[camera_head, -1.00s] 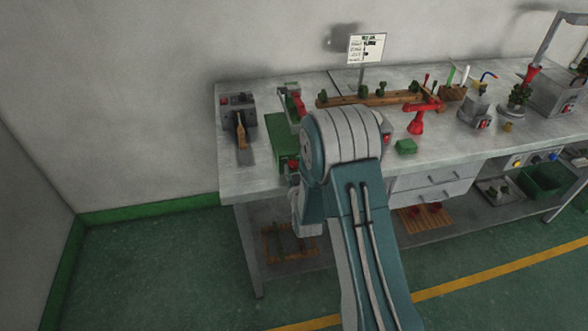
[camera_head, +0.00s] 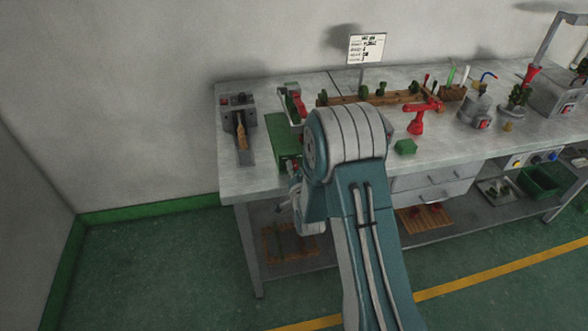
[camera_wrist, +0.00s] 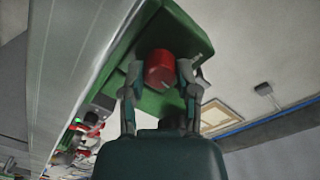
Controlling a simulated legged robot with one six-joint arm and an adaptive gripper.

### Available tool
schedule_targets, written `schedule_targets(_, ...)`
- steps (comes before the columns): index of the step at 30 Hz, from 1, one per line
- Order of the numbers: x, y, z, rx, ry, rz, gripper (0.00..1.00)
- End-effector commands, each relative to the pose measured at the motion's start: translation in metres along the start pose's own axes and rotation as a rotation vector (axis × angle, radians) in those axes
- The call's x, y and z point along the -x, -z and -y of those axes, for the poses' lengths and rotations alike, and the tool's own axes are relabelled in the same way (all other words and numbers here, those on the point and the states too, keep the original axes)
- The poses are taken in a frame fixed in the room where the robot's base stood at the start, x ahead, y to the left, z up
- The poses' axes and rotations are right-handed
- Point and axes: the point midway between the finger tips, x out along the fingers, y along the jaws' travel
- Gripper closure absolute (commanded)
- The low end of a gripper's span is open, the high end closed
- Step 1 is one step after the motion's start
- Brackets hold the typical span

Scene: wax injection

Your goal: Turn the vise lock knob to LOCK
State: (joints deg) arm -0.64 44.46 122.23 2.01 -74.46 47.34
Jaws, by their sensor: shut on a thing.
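The red knob (camera_wrist: 159,70) sits on the green body (camera_wrist: 176,18) in the wrist view, with a small pale bar at its right. My gripper (camera_wrist: 160,76) has one finger on each side of the knob and is shut on it. In the head view the green body (camera_head: 284,138) stands at the table's front edge, left of my arm. My arm hides much of the knob and fingers there. I cannot read any LOCK marking.
The grey bench (camera_head: 265,182) runs to the right. A dark device with a wooden handle (camera_head: 241,135) stands left of the green body. A red stand (camera_head: 417,122) and a green block (camera_head: 405,147) are right of my arm. Floor in front is clear.

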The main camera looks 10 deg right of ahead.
Motion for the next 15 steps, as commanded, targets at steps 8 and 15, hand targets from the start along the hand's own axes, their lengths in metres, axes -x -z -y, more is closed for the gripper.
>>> schedule_targets(8, -0.0008, 0.0008, -0.0008, -0.248, 0.001, 0.010, 1.00)
schedule_targets(15, -0.0007, 0.0009, -0.0016, -0.416, 0.002, 0.017, 1.00)
